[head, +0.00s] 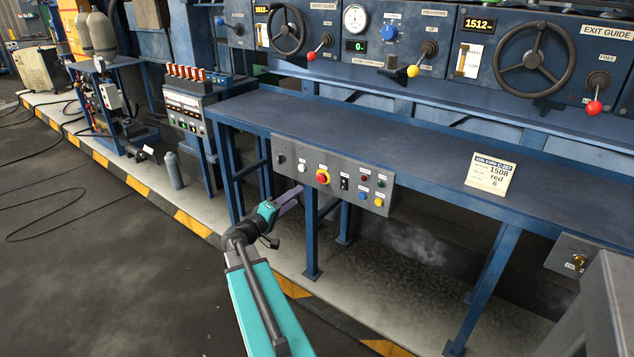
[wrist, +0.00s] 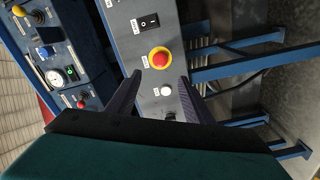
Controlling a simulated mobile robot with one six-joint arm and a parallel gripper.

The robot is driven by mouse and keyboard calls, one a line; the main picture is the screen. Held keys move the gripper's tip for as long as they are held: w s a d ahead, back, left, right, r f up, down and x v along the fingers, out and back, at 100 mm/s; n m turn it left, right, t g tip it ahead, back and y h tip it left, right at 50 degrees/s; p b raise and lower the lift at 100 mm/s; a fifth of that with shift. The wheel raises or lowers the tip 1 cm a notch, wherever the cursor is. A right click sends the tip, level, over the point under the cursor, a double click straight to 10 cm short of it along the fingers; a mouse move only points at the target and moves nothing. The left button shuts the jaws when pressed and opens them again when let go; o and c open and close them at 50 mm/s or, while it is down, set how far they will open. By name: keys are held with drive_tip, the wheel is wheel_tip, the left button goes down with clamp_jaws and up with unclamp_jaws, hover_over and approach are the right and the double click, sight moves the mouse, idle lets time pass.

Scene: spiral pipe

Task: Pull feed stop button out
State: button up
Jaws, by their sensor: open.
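A grey control panel (head: 377,200) hangs on the front edge of the blue bench. It carries a red mushroom button with a yellow collar (head: 322,177), which looks like the feed stop button; its label is too small to read. The wrist view shows this red button (wrist: 159,58) just beyond the fingertips. My gripper (head: 298,190) is in front of the panel's lower left part, below and left of the red button. In the wrist view my gripper (wrist: 161,78) is open, with nothing between its fingers. Whether the button is in or out is unclear.
A white button (wrist: 166,90) sits between the fingers' outlines, close to the red one. A black rocker switch (head: 345,184) and several small coloured buttons are to its right. Blue bench legs (head: 311,235) stand below. A paper card (head: 491,173) lies on the bench.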

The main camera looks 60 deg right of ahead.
sight(320, 179)
drive_tip(key=d, duration=0.4)
drive_tip(key=d+p, duration=0.1)
drive_tip(key=d, duration=0.4)
drive_tip(key=s+d+p, duration=0.1)
drive_tip(key=d, duration=0.3)
drive_tip(key=shift+d, duration=0.15)
clamp_jaws()
